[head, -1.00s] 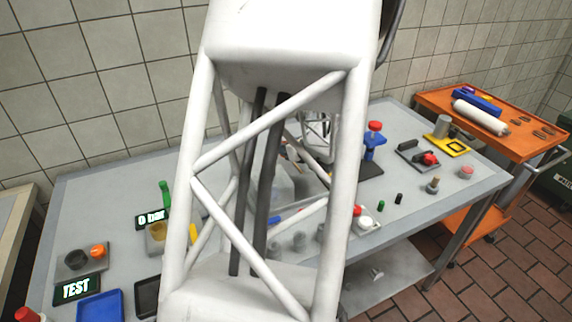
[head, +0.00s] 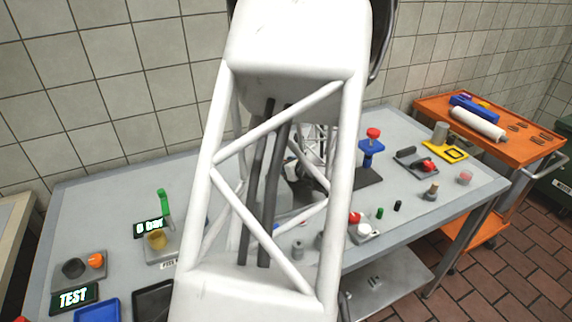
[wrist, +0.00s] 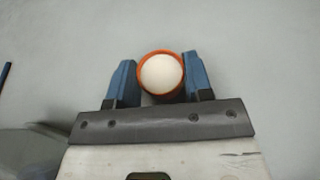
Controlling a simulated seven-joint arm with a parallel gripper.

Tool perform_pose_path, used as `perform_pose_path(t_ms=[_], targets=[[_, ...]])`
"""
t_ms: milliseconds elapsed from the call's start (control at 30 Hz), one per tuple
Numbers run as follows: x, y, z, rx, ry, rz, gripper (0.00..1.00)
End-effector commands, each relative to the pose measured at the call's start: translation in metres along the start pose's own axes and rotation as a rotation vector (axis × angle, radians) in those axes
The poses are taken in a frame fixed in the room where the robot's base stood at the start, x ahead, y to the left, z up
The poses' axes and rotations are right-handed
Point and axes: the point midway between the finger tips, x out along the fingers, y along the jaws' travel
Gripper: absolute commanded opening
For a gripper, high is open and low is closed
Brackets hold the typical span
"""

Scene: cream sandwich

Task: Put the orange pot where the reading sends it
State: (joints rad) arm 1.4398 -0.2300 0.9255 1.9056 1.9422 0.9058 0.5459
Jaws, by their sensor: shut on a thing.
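The orange pot (wrist: 162,97) is a small round cup with an orange rim and a smooth white fill. In the wrist view it sits between the two blue fingers of my gripper (wrist: 162,80), which is shut on it. Plain grey surface shows beyond it. In the head view my own arm hides the gripper and the pot. A display (head: 150,227) reads "0 bar". It stands behind a yellowish cup (head: 156,240) and beside a green upright lever (head: 164,203).
A dark cup and an orange round piece (head: 95,260) stand by the TEST display. A blue tray (head: 97,311) and a black tray (head: 153,300) lie at the front left. A blue stand with a red top (head: 372,147) and several small parts occupy the right. An orange cart (head: 520,145) stands beyond.

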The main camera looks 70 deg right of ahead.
Motion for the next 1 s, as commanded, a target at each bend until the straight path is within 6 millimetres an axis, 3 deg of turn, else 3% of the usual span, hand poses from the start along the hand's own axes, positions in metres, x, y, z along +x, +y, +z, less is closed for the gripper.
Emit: perform_pose_path(t_ms=[33,167,200,567,1000], targets=[[0.000,0.000,0.000,0.000,0.000,0.000,0.51],[0.000,0.000,0.000,0.000,0.000,0.000,0.71],[0.000,0.000,0.000,0.000,0.000,0.000,0.72],[-0.002,0.000,0.003,-0.001,-0.001,-0.001,0.72],[-0.035,-0.001,0.003,0.000,-0.001,-0.001,0.72]])
